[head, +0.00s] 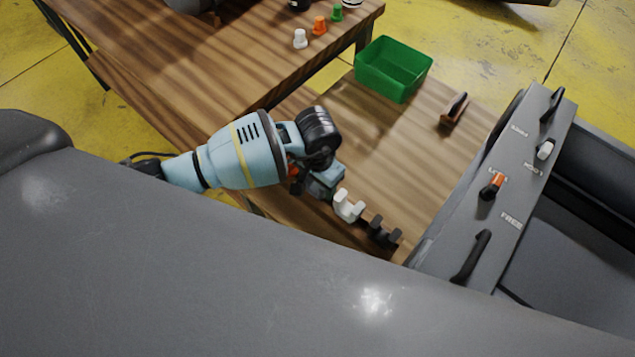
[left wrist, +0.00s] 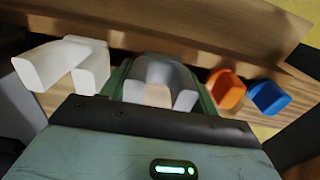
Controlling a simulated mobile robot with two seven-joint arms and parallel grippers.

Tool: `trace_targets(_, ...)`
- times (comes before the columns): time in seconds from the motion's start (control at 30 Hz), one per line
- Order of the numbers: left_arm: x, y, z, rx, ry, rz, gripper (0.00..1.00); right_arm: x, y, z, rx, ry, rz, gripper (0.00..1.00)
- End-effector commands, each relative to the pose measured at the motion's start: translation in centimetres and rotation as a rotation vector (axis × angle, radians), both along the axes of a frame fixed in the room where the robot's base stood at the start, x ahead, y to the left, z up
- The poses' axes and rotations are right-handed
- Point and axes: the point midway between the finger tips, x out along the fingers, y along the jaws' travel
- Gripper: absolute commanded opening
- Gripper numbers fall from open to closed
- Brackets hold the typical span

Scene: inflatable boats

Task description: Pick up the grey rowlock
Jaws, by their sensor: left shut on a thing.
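The grey rowlock (left wrist: 160,73) is a U-shaped piece in the middle of the left wrist view. It sits between the green fingers of my left gripper (head: 326,182), which is shut on it. In the head view my gripper and wrist hide it. I cannot tell whether it is clear of the wooden surface under it. My right gripper is not in view.
A white rowlock (head: 348,206) stands close beside my left gripper, with a black one (head: 383,235) beyond. Orange (left wrist: 226,88) and blue (left wrist: 268,97) pieces are on the other side. A green bin (head: 393,69) and grey lever panel (head: 500,215) stand further right.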

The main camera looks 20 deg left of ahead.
Motion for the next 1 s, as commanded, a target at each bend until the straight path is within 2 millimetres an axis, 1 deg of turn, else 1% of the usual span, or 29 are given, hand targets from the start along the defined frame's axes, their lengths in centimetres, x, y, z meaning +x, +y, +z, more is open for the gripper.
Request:
trace_targets(0.07, 0.1, 0.0, 0.3, 0.000, -0.002, 0.000, 0.35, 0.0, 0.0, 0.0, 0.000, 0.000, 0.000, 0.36)
trace_targets(0.17, 0.2, 0.0, 1.4, -0.001, -0.006, 0.000, 0.35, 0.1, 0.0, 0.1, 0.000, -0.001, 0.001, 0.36)
trace_targets(0.4, 0.2, 0.0, 5.8, -0.001, -0.007, -0.002, 0.35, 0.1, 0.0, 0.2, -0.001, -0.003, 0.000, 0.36)
trace_targets(0.5, 0.1, 0.0, 7.5, 0.000, -0.005, -0.001, 0.35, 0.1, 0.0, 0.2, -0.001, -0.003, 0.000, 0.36)
trace_targets(0.6, 0.1, 0.0, 8.8, 0.001, -0.004, -0.001, 0.35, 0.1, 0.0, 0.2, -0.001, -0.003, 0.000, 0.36)
trace_targets(0.73, 0.1, 0.0, 9.8, 0.000, -0.002, -0.001, 0.35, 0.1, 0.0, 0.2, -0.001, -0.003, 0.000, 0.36)
trace_targets(1.0, 0.0, 0.0, 10.4, 0.001, -0.001, -0.001, 0.35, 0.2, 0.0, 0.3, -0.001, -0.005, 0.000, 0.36)
